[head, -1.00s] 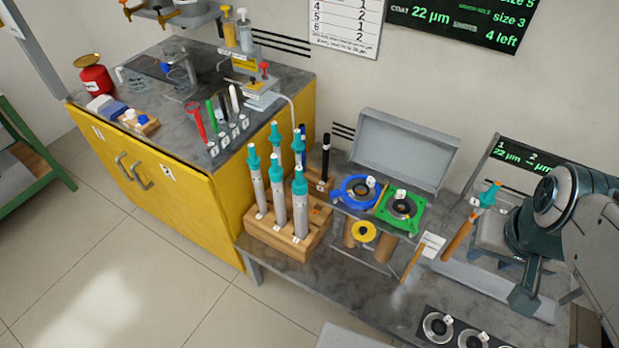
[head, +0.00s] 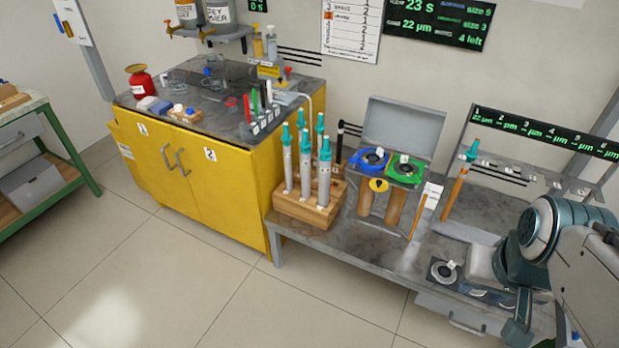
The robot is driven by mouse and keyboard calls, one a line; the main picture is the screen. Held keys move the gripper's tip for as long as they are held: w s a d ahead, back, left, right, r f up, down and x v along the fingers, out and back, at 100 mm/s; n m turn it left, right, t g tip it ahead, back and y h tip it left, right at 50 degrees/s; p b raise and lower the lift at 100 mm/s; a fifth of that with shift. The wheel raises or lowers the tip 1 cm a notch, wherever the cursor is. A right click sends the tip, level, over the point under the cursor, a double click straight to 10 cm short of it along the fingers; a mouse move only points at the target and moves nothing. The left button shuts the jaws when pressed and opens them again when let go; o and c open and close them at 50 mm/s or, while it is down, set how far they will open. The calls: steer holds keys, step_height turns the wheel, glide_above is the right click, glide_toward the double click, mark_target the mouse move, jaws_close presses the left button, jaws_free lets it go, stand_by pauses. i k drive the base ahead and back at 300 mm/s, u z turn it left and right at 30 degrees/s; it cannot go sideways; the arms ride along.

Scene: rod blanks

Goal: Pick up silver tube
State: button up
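Several silver tubes (head: 324,180) with teal tops stand upright in a wooden block (head: 299,207) at the left end of the grey bench. Small labels show on the lower parts of the tubes, too small to read. My gripper (head: 517,328) is at the lower right, over the front of the bench and well to the right of the tubes. Its fingertips are not clear, so I cannot tell whether it is open or holds anything.
Blue (head: 371,160) and green (head: 404,168) ring fixtures stand right of the block. An orange-brown rod with a teal top (head: 455,190) leans farther right. A yellow cabinet (head: 215,178) adjoins the bench on the left. The floor in front is clear.

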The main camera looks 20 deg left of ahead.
mark_target(304, 145)
steer(key=u, duration=1.05)
steer(key=i, duration=1.95)
steer(key=z, duration=0.6)
